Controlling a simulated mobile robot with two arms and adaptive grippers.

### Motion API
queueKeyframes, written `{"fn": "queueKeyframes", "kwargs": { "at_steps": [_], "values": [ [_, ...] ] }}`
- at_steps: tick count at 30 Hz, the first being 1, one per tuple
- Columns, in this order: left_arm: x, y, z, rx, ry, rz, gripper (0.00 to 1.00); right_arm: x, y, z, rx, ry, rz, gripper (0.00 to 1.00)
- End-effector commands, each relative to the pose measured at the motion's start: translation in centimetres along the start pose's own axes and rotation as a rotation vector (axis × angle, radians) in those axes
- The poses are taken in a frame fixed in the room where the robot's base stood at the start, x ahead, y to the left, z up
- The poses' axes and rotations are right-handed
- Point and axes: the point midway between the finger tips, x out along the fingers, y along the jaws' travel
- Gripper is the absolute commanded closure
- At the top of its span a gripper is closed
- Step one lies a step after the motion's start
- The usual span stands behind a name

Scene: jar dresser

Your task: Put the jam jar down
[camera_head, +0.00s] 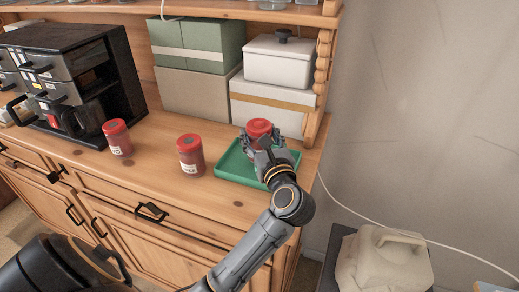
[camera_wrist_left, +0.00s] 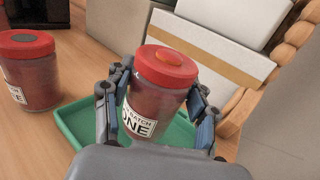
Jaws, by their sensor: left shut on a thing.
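The jam jar (camera_head: 259,127) has a red lid and dark red contents. In the left wrist view the jar (camera_wrist_left: 155,100) shows a white label and tilts slightly. My left gripper (camera_head: 265,142) is shut on it, with one finger on each side. The jar is over the green tray (camera_head: 228,166); I cannot tell whether its base touches the tray. The tray's rim also shows in the left wrist view (camera_wrist_left: 72,125). My right gripper is in neither view.
Two similar red-lidded jars stand on the wooden dresser top left of the tray, one near (camera_head: 190,158) and one farther (camera_head: 117,140). Boxes (camera_head: 195,95) and a white lidded container (camera_head: 280,60) stand behind. A black drawer unit (camera_head: 110,70) is at left.

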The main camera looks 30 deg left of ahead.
Motion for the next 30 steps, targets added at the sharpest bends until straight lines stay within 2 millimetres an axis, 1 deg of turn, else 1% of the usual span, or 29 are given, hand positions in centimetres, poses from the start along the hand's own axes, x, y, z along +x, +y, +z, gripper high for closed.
{"fn": "queueKeyframes", "kwargs": {
  "at_steps": [1,4,7,12,16,17,18,20,30],
  "values": [
    [-0.1,0.0,-1.5,0.003,-0.002,-0.001,0.91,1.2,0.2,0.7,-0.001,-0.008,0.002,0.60],
    [-0.1,0.0,-2.8,0.002,-0.003,-0.001,0.91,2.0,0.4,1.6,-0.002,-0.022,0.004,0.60],
    [-0.1,0.1,-2.9,0.000,-0.002,-0.001,0.91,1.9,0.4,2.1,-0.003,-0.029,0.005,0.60],
    [-0.1,0.1,-2.7,0.000,-0.001,-0.001,0.91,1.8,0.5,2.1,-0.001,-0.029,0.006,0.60],
    [-0.2,0.0,-3.2,0.000,0.000,-0.001,0.91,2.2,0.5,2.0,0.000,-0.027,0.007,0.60],
    [-0.2,0.0,-3.3,0.001,0.002,-0.001,0.40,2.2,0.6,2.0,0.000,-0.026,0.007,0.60],
    [-0.2,0.0,-3.1,0.001,0.002,-0.001,0.32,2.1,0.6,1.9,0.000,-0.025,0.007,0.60],
    [-0.2,0.0,-3.1,0.001,0.002,-0.001,0.20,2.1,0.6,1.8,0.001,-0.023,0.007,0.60],
    [-0.1,0.1,-3.0,0.002,0.001,-0.001,0.20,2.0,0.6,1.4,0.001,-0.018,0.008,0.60]
  ]
}}
